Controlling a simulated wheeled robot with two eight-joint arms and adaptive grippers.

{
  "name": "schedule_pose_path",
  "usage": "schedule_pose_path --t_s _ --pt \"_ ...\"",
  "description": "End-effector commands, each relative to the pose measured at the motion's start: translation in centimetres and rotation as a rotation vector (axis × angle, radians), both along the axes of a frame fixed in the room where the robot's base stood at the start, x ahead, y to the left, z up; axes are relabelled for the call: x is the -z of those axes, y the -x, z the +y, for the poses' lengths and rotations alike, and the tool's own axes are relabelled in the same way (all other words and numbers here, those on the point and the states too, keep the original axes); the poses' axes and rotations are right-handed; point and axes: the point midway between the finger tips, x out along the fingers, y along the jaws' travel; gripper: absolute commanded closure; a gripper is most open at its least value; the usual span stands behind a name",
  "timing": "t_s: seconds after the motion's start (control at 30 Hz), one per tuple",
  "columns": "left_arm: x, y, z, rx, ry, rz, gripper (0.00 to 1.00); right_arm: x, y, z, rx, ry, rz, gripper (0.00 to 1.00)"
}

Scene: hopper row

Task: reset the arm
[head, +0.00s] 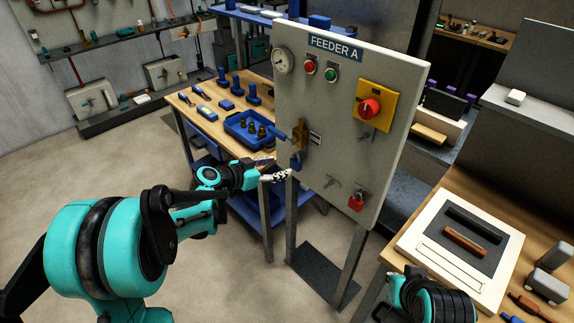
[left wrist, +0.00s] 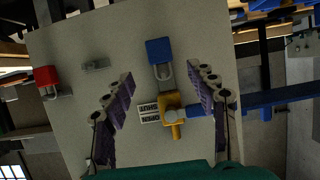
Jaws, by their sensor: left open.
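My left gripper (head: 277,175) is open and empty in front of the lower left edge of the grey FEEDER A panel (head: 330,110). In the left wrist view its two fingers (left wrist: 163,80) spread in front of the panel. Between them in that picture are a blue padlock (left wrist: 160,52) and a yellow fitting (left wrist: 172,118) with an open/shut label (left wrist: 149,113). The head view shows the yellow fitting (head: 299,134), its blue handle (head: 277,132) pointing left, and the blue padlock (head: 296,162) below. I cannot tell how far the fingertips are from the panel. My right gripper is not clearly visible.
A red padlock (head: 356,201) hangs at the panel's lower right. A yellow-backed red knob (head: 369,108) sits above. A wooden bench with a blue tray (head: 235,124) stands behind left. A light case (head: 475,285) lies on the right bench. The floor at left is clear.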

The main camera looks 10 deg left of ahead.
Motion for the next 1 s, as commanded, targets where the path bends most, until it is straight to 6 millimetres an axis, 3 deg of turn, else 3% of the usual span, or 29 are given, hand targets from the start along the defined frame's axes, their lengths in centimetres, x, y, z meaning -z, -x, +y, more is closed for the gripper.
schedule_pose_path --t_s 0.2,0.77,0.87,1.0 --pt "-1.0 2.1 1.5 -0.001 0.0 0.0 0.43 0.0 0.0 0.0 0.0 0.0 0.0 1.0" --pt "-1.4 3.1 1.2 -0.004 -0.002 0.026 0.43 0.0 0.0 0.0 0.0 0.0 0.0 1.0" --pt "-1.6 5.1 0.2 -0.023 -0.011 0.097 0.43 0.0 0.0 0.0 0.0 0.0 0.0 1.0" --pt "-1.7 10.2 -1.5 -0.095 -0.042 0.254 0.43 0.0 0.0 0.0 0.0 0.0 0.0 1.0"
